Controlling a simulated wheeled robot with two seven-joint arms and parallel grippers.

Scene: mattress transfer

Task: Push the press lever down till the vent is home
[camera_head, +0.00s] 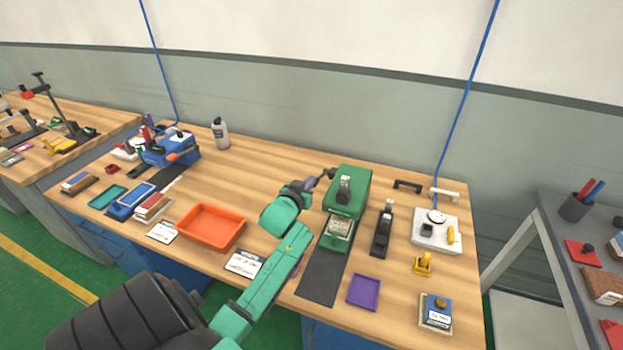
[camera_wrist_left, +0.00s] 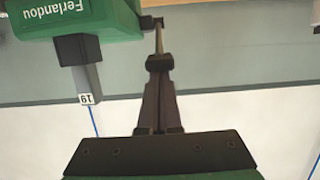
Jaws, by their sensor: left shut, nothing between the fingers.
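The green press (camera_head: 349,187) stands at the back of the wooden bench, and its body also fills the top left of the left wrist view (camera_wrist_left: 65,18). A pale workpiece (camera_head: 340,228) sits in its front bed; I cannot make out the vent or how deep it sits. A thin metal rod with a dark end, which looks like the press lever (camera_wrist_left: 158,40), sticks out beside the press body. My left gripper (camera_head: 326,174) is shut and empty at the press's left side. Its fingertips (camera_wrist_left: 159,62) overlap the rod's near end in view; contact is unclear. My right gripper is not in view.
An orange tray (camera_head: 211,226) lies left of my arm, and a purple tray (camera_head: 364,292) lies front right. A black stapler-like tool (camera_head: 382,230) stands close right of the press. A white box (camera_head: 436,231) is further right. A dark mat (camera_head: 320,277) runs in front of the press.

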